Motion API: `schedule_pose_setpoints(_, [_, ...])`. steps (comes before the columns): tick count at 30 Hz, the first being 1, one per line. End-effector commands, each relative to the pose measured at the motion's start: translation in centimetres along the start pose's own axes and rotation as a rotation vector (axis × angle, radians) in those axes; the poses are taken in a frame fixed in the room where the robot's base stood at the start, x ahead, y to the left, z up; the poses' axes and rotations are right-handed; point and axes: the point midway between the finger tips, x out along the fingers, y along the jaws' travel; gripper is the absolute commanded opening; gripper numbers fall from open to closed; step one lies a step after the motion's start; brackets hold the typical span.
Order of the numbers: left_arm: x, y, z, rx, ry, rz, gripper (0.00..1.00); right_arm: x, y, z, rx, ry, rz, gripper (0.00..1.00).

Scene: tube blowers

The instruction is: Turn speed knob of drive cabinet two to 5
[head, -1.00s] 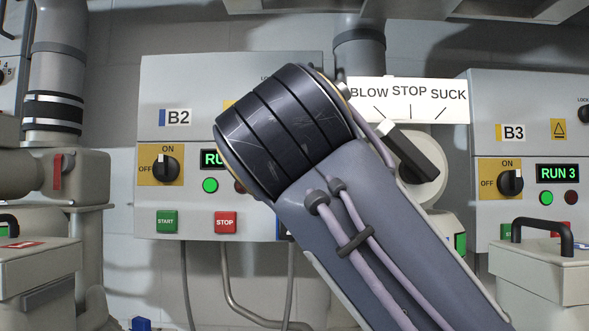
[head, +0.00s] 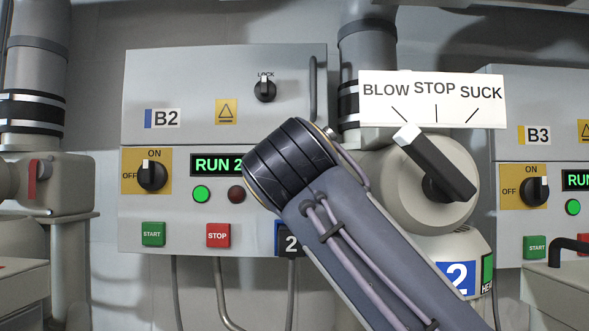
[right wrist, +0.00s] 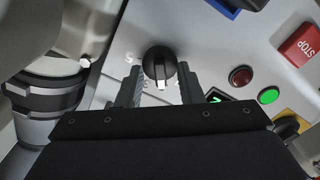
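Drive cabinet two, marked B2 (head: 162,119), stands left of centre in the head view. Its display (head: 217,165) reads RUN 2. My right arm covers its right part, hiding the speed knob and my right gripper there. In the right wrist view the black speed knob (right wrist: 159,65) with a white pointer mark sits on the grey panel, with partly hidden scale marks beside it. My right gripper (right wrist: 160,75) is open, its fingers on either side of the knob, with small gaps apparent. I cannot tell which number the pointer marks. My left gripper is not in view.
The cabinet's main switch (head: 152,175), START button (head: 153,234), STOP button (head: 218,235) and lock switch (head: 265,90) are near. A large BLOW/STOP/SUCK lever (head: 437,165) stands right of my forearm. Cabinet B3 (head: 537,134) is farther right.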

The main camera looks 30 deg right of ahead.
Motion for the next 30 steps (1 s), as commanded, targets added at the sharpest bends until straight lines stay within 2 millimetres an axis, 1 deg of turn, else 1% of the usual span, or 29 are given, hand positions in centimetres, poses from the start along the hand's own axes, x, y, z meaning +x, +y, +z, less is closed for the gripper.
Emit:
schedule_pose_setpoints(6, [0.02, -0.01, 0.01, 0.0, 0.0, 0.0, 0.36, 0.05, -0.05, 0.03, 0.0, 0.0, 0.0, 0.34])
schedule_pose_setpoints(14, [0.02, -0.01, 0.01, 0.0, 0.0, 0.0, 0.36, 0.02, -0.04, 0.02, 0.0, 0.0, 0.0, 0.0])
schedule_pose_setpoints(23, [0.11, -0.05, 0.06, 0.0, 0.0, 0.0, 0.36, 0.02, -0.08, 0.05, 0.015, -0.001, 0.0, 0.0])
schedule_pose_setpoints(30, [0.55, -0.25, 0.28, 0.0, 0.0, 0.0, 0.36, 0.04, -0.13, 0.12, 0.113, -0.001, 0.0, 0.0])
